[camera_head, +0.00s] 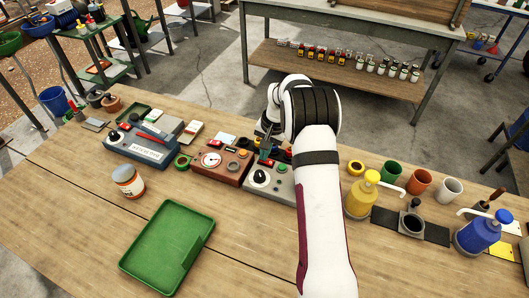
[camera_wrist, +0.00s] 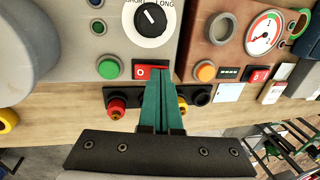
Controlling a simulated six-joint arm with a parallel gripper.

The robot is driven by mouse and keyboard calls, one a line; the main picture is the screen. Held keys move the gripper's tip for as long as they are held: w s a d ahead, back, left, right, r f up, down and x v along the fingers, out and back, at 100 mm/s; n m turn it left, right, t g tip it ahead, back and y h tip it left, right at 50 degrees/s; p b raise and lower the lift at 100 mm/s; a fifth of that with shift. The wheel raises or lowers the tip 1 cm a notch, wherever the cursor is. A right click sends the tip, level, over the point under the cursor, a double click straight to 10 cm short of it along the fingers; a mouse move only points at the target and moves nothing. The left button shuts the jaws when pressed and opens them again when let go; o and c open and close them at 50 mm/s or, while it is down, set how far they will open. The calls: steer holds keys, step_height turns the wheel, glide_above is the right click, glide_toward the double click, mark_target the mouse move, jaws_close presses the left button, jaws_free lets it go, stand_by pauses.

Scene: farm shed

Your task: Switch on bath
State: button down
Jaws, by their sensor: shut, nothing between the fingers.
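My gripper (camera_wrist: 166,78) has teal fingers, shut together and empty. In the wrist view its tips are at the red rocker switch (camera_wrist: 143,72) of the grey box (camera_wrist: 182,50); they cover part of it, and I cannot tell if they touch. The visible end of the rocker shows an "O". This box has a SHORT/LONG dial (camera_wrist: 151,18) and a green button (camera_wrist: 108,69). In the head view the grey box (camera_head: 285,190) is partly hidden by my arm. Beside it is the red-brown box (camera_head: 221,174) with a round gauge (camera_head: 211,160). I cannot tell which box is the bath's.
A blue box (camera_head: 138,151) stands left of the red-brown one. A black strip (camera_wrist: 125,92) with red and yellow knobs lies just behind the grey box. A yellow pump bottle (camera_head: 362,197) and cups stand right. A green tray (camera_head: 168,247) and a jar (camera_head: 128,181) are in front.

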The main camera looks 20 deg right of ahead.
mark_target(273, 163)
steer(key=shift+w+a+f+g+h, duration=0.15)
steer(key=shift+a+f+g+h, duration=0.1)
steer(key=shift+f+g+h, duration=0.05)
steer(key=shift+d+f, duration=0.1)
steer(key=shift+f, duration=0.05)
steer(key=shift+s+d, duration=0.6)
steer(key=shift+s, duration=0.15)
step_height(273, 163, up, 14)
steer(key=d, duration=0.1)
steer(key=shift+s+r, duration=0.25)
